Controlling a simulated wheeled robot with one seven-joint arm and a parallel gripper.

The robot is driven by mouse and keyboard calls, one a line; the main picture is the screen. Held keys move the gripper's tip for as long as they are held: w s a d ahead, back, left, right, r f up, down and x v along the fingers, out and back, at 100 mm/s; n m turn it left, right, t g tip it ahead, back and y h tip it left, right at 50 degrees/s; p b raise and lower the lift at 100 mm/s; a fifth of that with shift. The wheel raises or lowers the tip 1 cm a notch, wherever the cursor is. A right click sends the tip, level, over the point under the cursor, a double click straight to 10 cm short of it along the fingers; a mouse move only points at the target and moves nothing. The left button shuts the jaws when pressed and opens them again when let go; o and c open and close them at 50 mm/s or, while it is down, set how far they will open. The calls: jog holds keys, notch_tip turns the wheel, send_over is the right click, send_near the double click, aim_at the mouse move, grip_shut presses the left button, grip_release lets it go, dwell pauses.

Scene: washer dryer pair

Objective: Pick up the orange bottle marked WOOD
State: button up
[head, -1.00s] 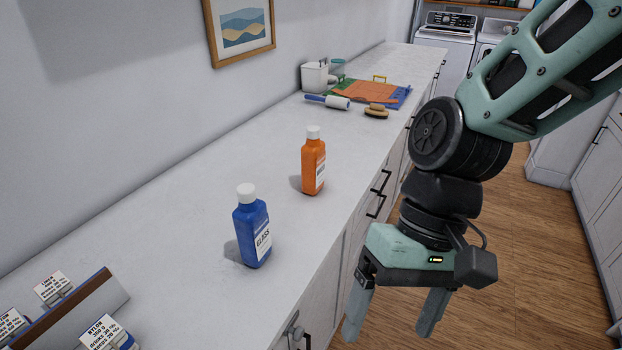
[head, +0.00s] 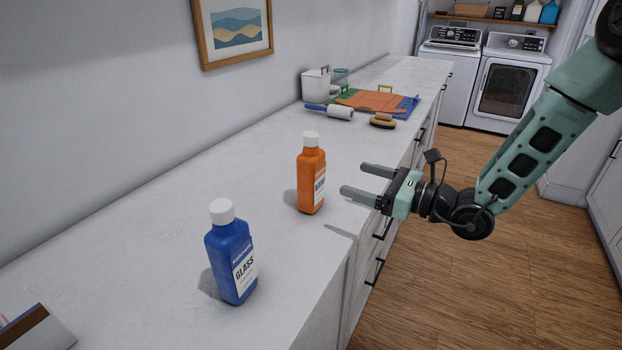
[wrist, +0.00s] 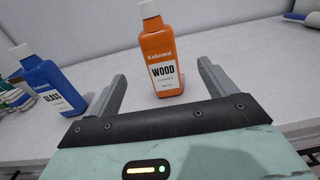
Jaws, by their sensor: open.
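The orange bottle with a white cap (head: 311,176) stands upright on the white counter. In the wrist view the orange bottle (wrist: 160,58) shows its white label reading WOOD, and it stands ahead of and between the two fingers, beyond their tips. My gripper (head: 360,181) is open and empty. It points left toward the bottle from the counter's front edge, level with the bottle's body and apart from it.
A blue bottle marked GLASS (head: 232,255) stands upright nearer on the counter (head: 150,240). The counter around the orange bottle is clear.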

aim_at(304, 163)
jog(key=p+x, duration=0.3)
jog(key=x, duration=1.1)
jog(key=shift+a+f+p, duration=0.1)
jog(key=shift+a+p, duration=0.05)
jog(key=shift+p, duration=0.2)
jog(key=c, duration=1.4)
jog(key=shift+c, duration=0.2)
